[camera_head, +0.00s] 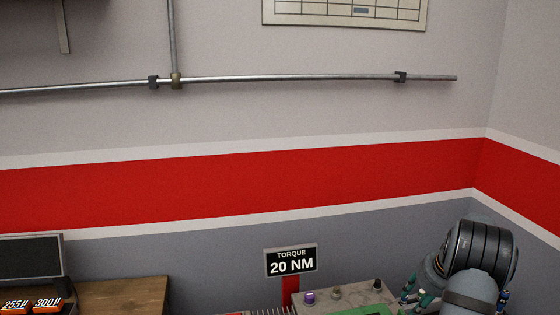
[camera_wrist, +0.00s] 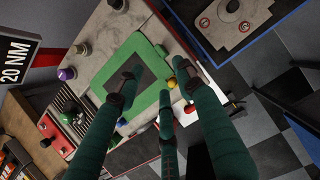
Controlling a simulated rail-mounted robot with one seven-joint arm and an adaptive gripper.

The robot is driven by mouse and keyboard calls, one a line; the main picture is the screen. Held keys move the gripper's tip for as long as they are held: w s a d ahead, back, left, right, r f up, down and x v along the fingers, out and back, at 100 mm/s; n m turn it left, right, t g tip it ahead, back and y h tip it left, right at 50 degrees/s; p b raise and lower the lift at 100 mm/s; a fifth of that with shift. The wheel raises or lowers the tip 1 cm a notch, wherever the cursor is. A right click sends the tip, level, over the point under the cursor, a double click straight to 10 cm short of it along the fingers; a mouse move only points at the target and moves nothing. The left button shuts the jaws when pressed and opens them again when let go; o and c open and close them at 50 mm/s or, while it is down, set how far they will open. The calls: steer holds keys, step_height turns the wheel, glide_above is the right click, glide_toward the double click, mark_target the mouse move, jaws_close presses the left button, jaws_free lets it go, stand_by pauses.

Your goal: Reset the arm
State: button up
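My gripper (camera_wrist: 158,82) shows in the wrist view with dark green fingers and black tips. The fingers are spread apart and nothing is held between them. They hang over a grey panel with a green square frame (camera_wrist: 104,83), and I cannot tell whether any tip touches it.
A torque sign (camera_head: 291,260) stands behind a panel with knobs (camera_head: 310,298). A wooden bench (camera_head: 125,292) and orange labelled bins (camera_head: 47,303) are at the lower left. Another grey plate (camera_wrist: 222,22) and checkered floor (camera_wrist: 270,135) lie right in the wrist view.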

mark_target(403, 312)
steer(key=x, duration=1)
step_height(403, 312, up, 10)
steer(key=p, duration=0.8)
steer(key=shift+w+f+p, duration=0.2)
steer(key=shift+p, duration=0.15)
steer(key=shift+a, duration=0.1)
